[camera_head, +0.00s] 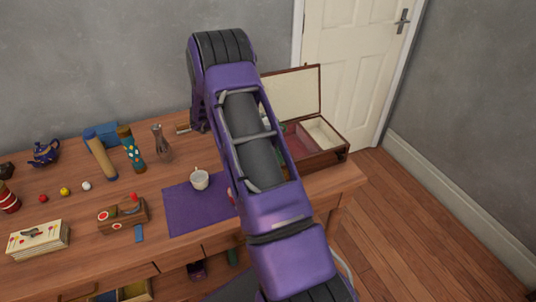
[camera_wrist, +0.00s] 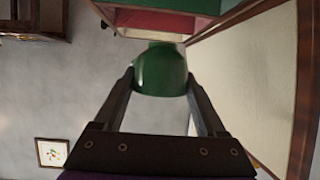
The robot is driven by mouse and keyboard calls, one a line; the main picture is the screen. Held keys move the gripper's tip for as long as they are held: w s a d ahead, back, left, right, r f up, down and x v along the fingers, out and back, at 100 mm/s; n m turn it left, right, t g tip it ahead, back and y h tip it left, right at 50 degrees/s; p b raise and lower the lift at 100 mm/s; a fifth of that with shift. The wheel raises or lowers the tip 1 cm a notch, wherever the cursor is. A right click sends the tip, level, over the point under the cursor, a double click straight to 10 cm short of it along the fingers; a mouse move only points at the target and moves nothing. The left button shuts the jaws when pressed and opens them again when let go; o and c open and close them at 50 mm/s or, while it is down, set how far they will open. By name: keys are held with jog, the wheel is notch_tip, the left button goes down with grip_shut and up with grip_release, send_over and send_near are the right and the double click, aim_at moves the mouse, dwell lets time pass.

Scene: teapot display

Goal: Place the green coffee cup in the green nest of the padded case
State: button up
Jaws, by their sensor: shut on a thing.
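In the wrist view my gripper (camera_wrist: 160,78) is shut on the green coffee cup (camera_wrist: 160,68), which sits between its two fingertips. The padded case (camera_head: 340,153) stands open at the right end of the table in the head view, its lid raised and its left part hidden behind my arm. A red compartment and a cream compartment show in it. In the wrist view the case's red lining (camera_wrist: 160,20) and a green lining (camera_wrist: 195,5) show beyond the cup. The cup looks outside the compartments; its height above the case cannot be told. My gripper is hidden in the head view.
A white cup (camera_head: 200,180) stands on a purple mat (camera_head: 185,208) left of my arm. A glass vessel (camera_head: 161,145), patterned cylinders (camera_head: 131,148), a blue teapot (camera_head: 44,153) and a box (camera_head: 38,238) stand further left. The raised lid (camera_head: 293,92) stands at the case's back.

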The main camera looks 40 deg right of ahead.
jog(key=shift+s+a+f+m, duration=0.15)
jog(key=shift+a+f+m, duration=0.05)
jog(key=shift+m, duration=0.1)
jog(key=shift+g, duration=0.3)
notch_tip(320, 180, down, 10)
jog(key=shift+b, duration=0.3)
jog(key=shift+s, duration=0.1)
